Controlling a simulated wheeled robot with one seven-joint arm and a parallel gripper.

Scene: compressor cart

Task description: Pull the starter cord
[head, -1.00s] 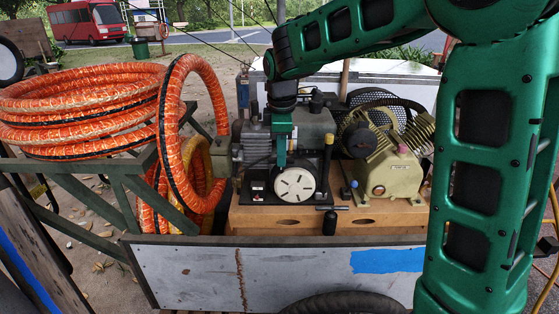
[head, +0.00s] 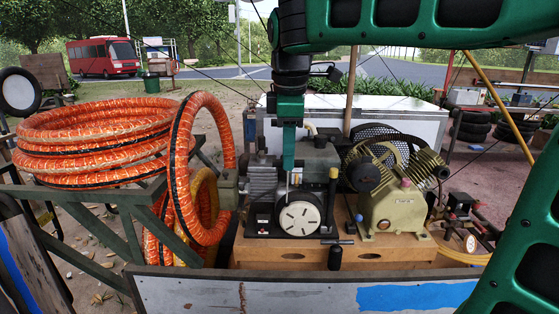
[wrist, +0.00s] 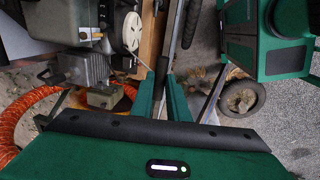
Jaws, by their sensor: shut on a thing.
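The white round starter disc (head: 299,217) sits on the front of the small engine (head: 262,180) on the cart. It also shows edge-on in the wrist view (wrist: 132,31). My gripper (head: 289,170) is above the disc and a little left of its middle, pointing down. In the wrist view my gripper (wrist: 160,74) is shut, with a thin pale cord (wrist: 138,63) running from the disc toward the fingertips.
An olive compressor pump (head: 392,205) stands right of the engine on a wooden base. The cart's grey side panel (head: 205,292) is in front.

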